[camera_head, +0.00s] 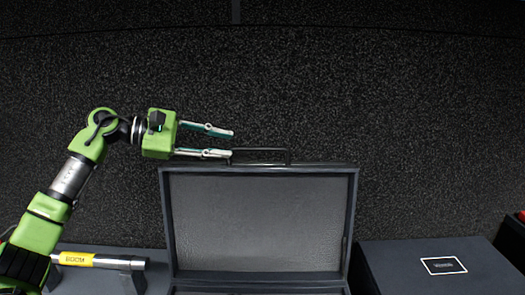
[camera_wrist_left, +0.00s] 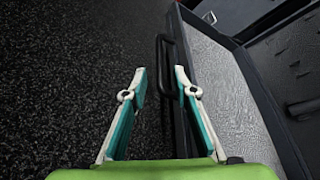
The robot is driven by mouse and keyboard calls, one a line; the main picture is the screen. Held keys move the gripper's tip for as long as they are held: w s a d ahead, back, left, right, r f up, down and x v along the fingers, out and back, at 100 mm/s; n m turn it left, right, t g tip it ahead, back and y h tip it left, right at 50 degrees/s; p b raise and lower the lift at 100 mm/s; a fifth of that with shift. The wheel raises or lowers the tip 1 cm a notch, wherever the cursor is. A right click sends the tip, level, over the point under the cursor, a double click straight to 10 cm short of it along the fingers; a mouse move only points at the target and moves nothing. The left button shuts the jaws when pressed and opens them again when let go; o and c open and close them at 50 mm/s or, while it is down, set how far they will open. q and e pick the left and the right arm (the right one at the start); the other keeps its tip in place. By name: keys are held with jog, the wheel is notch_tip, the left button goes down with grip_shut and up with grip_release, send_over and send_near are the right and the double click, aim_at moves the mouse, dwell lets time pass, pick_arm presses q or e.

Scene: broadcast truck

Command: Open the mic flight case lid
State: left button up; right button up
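The mic flight case lid (camera_head: 258,220) stands raised, roughly upright, its grey lined inner face towards me in the head view. A dark handle (camera_head: 262,151) sticks up from its top edge. My left gripper (camera_head: 233,143) is open beside the left end of the handle, its fingers pointing right. In the left wrist view the open fingers (camera_wrist_left: 160,70) are apart with nothing held between them. The handle (camera_wrist_left: 165,60) shows just beyond the fingertips, and the lid (camera_wrist_left: 215,85) lies to the right. I cannot tell whether a finger touches the handle. My right gripper is out of view.
A closed dark case with a white-framed label (camera_head: 443,265) stands to the right. A silver tube with a yellow label (camera_head: 78,259) rests in holders at lower left. A dark speckled wall (camera_head: 330,90) is behind; the space above the lid is clear.

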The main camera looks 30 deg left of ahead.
aim_at(257, 148)
pick_arm(q)
jog(key=p+x, duration=0.1)
jog(key=x, duration=0.4)
jog(key=p+x, duration=0.2)
jog(key=x, duration=0.3)
jog(key=shift+r, duration=0.25)
jog(key=shift+w+d+f+p, duration=0.25)
jog(key=shift+w+d+p, duration=0.15)
jog(key=shift+d, duration=0.05)
grip_shut()
